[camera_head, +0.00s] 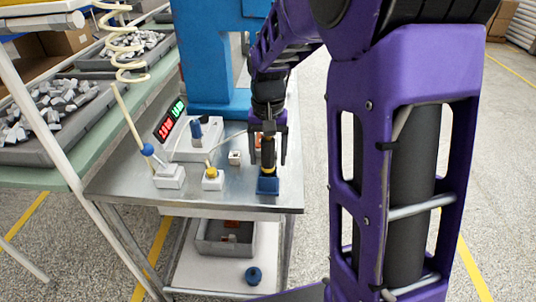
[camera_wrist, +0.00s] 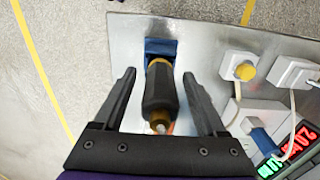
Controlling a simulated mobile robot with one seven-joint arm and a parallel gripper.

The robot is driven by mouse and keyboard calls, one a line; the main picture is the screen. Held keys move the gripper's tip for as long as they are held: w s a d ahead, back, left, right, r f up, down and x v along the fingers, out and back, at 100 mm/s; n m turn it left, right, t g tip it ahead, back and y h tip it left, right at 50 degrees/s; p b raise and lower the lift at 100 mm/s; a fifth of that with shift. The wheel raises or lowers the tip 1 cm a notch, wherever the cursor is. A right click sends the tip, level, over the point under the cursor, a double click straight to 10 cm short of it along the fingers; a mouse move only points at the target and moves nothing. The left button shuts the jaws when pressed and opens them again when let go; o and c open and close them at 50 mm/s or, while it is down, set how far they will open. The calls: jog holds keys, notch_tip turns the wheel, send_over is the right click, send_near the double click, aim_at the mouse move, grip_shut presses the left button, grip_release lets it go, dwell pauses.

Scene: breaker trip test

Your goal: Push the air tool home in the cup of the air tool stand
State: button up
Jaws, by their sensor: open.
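The air tool (camera_head: 268,152) is a dark cylinder with a yellow-orange collar. It stands about upright in the blue air tool stand (camera_head: 268,186) near the front right corner of the metal table. In the wrist view the tool (camera_wrist: 160,92) lies between my two fingers and its far end meets the blue stand (camera_wrist: 160,47). My gripper (camera_head: 268,158) is open around the tool, with a gap on each side; it also shows in the wrist view (camera_wrist: 160,76). The inside of the cup is hidden, so how deep the tool sits cannot be told.
Left of the stand are a white box with a yellow knob (camera_head: 212,176), a small white block (camera_head: 235,158), and a unit with a blue plug (camera_head: 196,130). A lit red-green display (camera_head: 170,120) stands behind. A grey bin (camera_head: 224,238) sits on the lower shelf.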

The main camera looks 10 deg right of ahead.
notch_tip(320, 180, up, 17)
jog(key=p, duration=0.3)
jog(key=shift+r, duration=0.2)
